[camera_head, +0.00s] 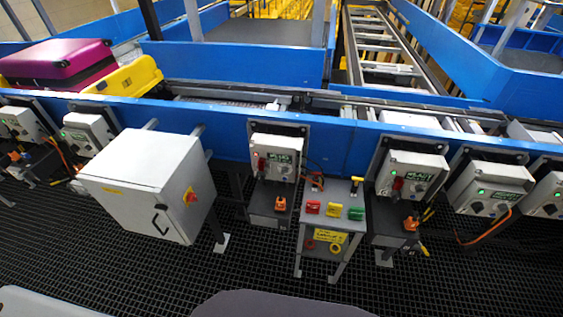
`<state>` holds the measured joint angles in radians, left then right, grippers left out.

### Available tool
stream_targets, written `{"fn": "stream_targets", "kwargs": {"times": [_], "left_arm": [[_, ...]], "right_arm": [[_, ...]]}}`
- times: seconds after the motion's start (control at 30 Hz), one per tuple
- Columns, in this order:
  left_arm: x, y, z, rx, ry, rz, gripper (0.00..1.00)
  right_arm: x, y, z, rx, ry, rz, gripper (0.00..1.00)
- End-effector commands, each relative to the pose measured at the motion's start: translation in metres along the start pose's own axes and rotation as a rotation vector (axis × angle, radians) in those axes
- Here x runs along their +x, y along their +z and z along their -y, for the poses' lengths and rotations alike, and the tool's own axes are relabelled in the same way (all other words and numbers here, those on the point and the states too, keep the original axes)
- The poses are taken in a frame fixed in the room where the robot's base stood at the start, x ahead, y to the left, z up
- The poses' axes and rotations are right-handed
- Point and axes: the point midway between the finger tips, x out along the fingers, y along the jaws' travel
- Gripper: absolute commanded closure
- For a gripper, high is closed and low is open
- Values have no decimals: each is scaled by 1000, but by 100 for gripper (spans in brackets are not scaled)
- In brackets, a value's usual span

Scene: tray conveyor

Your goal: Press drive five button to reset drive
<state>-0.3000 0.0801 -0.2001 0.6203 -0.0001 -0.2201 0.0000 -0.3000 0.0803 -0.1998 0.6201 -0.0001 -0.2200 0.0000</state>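Several grey drive boxes with green displays are mounted along the blue conveyor side: a drive box at the far left (18,123), another beside it (86,134), one in the middle (277,155), one right of the middle (411,174), one further right (489,190) and one cut by the right edge (549,195). Their labels are too small to read, so I cannot tell which is drive five. A grey stand (325,229) carries a red button (313,207), a yellow button (334,209) and a green button (356,213). Neither gripper is in view.
A large grey cabinet (140,180) with a red-and-yellow switch juts out at left. A magenta suitcase (58,62) and a yellow case (130,76) lie on the conveyor. The dark grating floor (440,285) in front is mostly clear. Orange cables hang below some boxes.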

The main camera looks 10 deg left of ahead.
Motion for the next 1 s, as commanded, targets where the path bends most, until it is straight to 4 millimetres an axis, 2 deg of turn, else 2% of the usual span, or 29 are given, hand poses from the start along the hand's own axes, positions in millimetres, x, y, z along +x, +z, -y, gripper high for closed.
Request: {"fn": "stream_targets", "kwargs": {"times": [0.33, 0.67, 1.0], "left_arm": [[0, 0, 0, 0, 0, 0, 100], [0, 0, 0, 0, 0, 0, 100], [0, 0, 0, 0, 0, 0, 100]], "right_arm": [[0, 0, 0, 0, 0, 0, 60], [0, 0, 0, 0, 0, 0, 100], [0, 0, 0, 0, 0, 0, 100]]}}
